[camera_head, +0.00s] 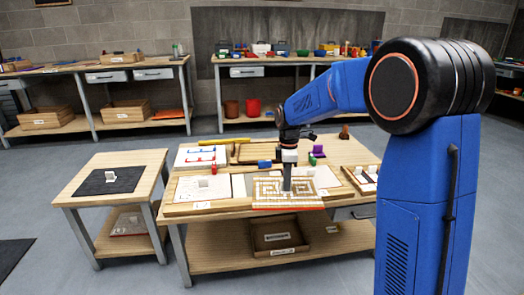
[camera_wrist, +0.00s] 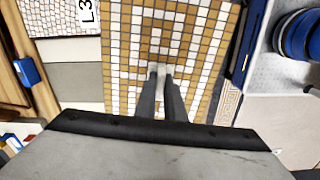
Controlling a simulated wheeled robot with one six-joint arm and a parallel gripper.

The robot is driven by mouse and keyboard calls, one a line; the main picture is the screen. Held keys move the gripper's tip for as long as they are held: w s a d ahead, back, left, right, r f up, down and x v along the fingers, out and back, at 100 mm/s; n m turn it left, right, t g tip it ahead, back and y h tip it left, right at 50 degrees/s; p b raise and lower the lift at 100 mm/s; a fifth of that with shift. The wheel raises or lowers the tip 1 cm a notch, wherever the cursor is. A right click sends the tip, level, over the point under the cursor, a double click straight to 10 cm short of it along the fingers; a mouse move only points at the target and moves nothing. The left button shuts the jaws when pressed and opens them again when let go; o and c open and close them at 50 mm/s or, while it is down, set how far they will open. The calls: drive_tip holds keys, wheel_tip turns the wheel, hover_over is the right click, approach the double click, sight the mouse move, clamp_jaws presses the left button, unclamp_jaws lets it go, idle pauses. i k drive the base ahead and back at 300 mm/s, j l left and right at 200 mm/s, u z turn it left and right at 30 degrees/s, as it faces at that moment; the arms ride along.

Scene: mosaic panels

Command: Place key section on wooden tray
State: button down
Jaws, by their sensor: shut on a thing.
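The key section (camera_head: 270,199) is a panel of ochre and white mosaic tiles in an angular key pattern. In the head view it is near the front of the work table. In the wrist view the key section (camera_wrist: 205,60) fills the middle. My gripper (camera_head: 287,188) points down at its centre. In the wrist view my gripper (camera_wrist: 160,72) has its fingers close together on a small pale grip at the panel's middle.
A small side table (camera_head: 90,195) with a dark mat (camera_head: 110,180) stands at left. A white board with red and blue pieces (camera_head: 200,155) lies at the table's back left. A blue block (camera_head: 264,164) and purple piece (camera_head: 318,151) are behind the panel. A crate (camera_head: 278,236) sits below.

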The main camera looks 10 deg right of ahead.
sight(263, 152)
drive_tip(key=i, duration=1.8)
